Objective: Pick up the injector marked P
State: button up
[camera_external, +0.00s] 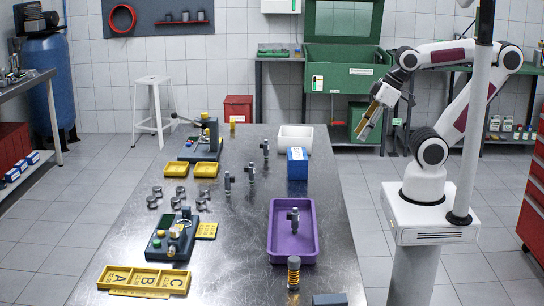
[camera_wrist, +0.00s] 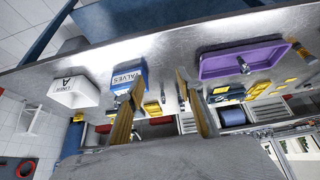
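Several grey injectors stand upright on the metal table in the external view: one farther back (camera_external: 265,149), one in the middle (camera_external: 251,173) and one to its left (camera_external: 228,183). Another grey injector (camera_external: 293,217) stands in the purple tray (camera_external: 273,240); the tray also shows in the wrist view (camera_wrist: 212,68), with its injector (camera_wrist: 243,65). I cannot read a P on any of them. My gripper (camera_external: 364,134) is raised beyond the table's right edge, apart from all injectors. In the wrist view my gripper (camera_wrist: 160,80) is open, with nothing between its yellowish fingers.
A blue VALVES box (camera_external: 297,164) and a white bin (camera_external: 295,138) stand at the table's back right. A spring-wrapped part (camera_external: 293,272) stands in front of the tray. Yellow trays (camera_external: 177,169), metal rings (camera_external: 180,192) and a fixture (camera_external: 171,243) occupy the left. The centre front is clear.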

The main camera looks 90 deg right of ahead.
jog(key=w+d+t+h, duration=0.4)
jog(key=w+d, duration=1.6)
jog(key=w+d+f+t, duration=0.2)
jog(key=w+d+f, duration=0.2)
jog(key=w, duration=0.1)
jog(key=n+t+y, duration=0.1)
jog(key=t+y, duration=0.1)
jog(key=y, duration=0.3)
send_near(265, 150)
jog(key=shift+w+d+r, duration=0.15)
jog(key=shift+w+r, duration=0.4)
jog(key=shift+w+d+r, duration=0.15)
jog(key=shift+w+r, duration=0.45)
jog(key=shift+x, duration=1.25)
jog(key=shift+f, duration=0.1)
jog(key=shift+f, duration=0.1)
